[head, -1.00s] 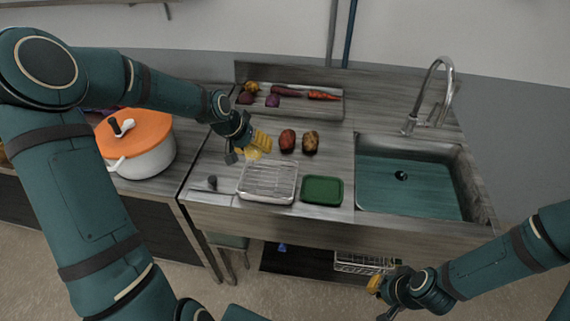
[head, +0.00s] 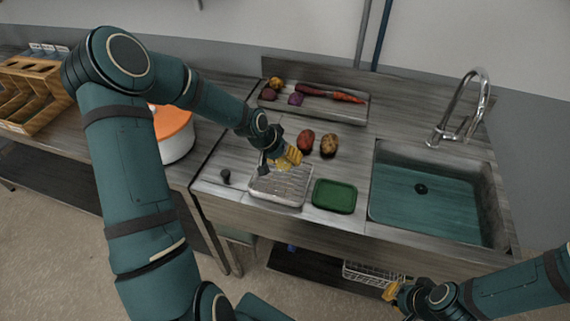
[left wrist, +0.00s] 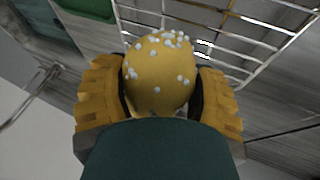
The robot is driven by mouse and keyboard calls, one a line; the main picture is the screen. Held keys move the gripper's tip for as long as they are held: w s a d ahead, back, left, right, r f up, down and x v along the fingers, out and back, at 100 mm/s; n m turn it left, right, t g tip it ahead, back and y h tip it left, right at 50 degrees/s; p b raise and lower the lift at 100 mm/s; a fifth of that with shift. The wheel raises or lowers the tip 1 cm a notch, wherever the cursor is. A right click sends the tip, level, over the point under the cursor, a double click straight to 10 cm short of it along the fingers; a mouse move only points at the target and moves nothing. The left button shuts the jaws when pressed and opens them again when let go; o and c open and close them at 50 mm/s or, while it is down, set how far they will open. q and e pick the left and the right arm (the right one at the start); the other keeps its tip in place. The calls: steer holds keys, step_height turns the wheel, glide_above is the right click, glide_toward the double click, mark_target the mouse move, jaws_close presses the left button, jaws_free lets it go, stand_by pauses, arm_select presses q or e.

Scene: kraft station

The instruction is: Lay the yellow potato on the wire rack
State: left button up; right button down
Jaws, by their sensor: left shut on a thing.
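The yellow potato (left wrist: 158,78), dotted with pale spots, is between the fingers of my left gripper (left wrist: 160,95) in the left wrist view. The left gripper (head: 284,160) is shut on it and hangs over the back part of the wire rack (head: 275,192) in the head view. The rack's wires (left wrist: 225,30) show beyond the potato in the left wrist view. I cannot tell whether the potato touches them. My right gripper (head: 393,291) is low at the front right, away from the counter top; its finger opening is too small to tell.
A green tray (head: 334,196) lies right of the rack. A red potato (head: 306,140) and a brown potato (head: 330,145) lie behind. A shelf of vegetables (head: 312,98) is at the back, the sink (head: 430,195) at right, an orange-lidded pot (head: 175,133) at left.

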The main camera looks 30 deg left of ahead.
arm_select(q)
step_height(320, 180, down, 3)
steer(key=shift+w+r, duration=0.1)
steer(key=shift+r, duration=0.05)
steer(key=shift+r, duration=0.1)
steer(key=o, duration=1.3)
steer(key=shift+f, duration=0.2)
steer(key=shift+r, duration=0.3)
steer(key=p+v, duration=0.1)
steer(key=v, duration=1.1)
steer(key=shift+f, duration=0.1)
